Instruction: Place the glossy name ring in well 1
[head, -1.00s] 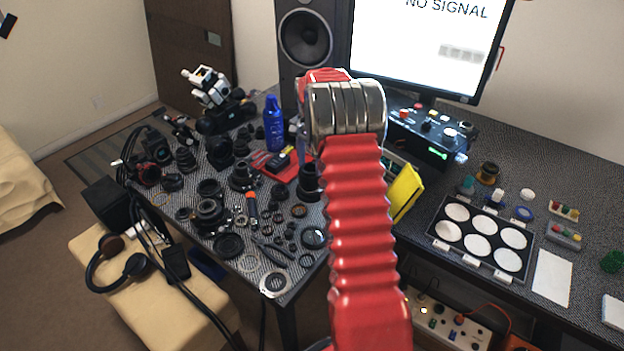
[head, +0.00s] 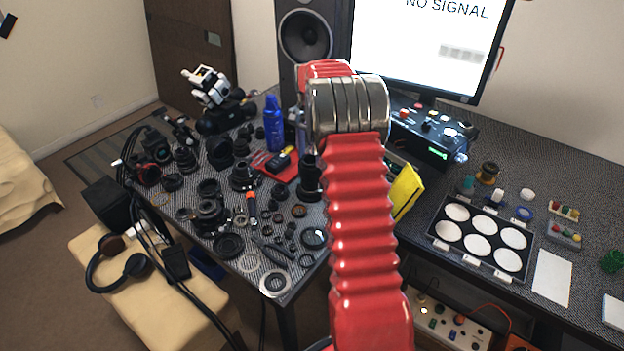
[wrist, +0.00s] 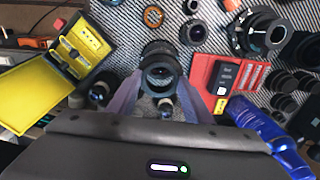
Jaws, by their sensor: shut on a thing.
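My gripper (wrist: 163,86) has its two fingers on either side of a dark, glossy-rimmed ring (wrist: 160,77) in the wrist view, and is shut on it. I take this for the glossy name ring; its lettering is too small to read. The ring appears at the near end of a black lens barrel (wrist: 158,49); I cannot tell whether they touch. In the head view my arm hides the gripper and ring. The black tray (head: 435,243) with several round white wells lies on the desk at the right. Its labels are too small to tell which is well 1.
Many lens parts crowd the left table. A blue bottle (head: 273,124) and a red tray (wrist: 201,72) are near my gripper, with a yellow case (wrist: 38,92) on the other side. The monitor (head: 432,45) and control box (head: 428,135) stand behind. A white sheet (head: 552,277) lies beside the well tray.

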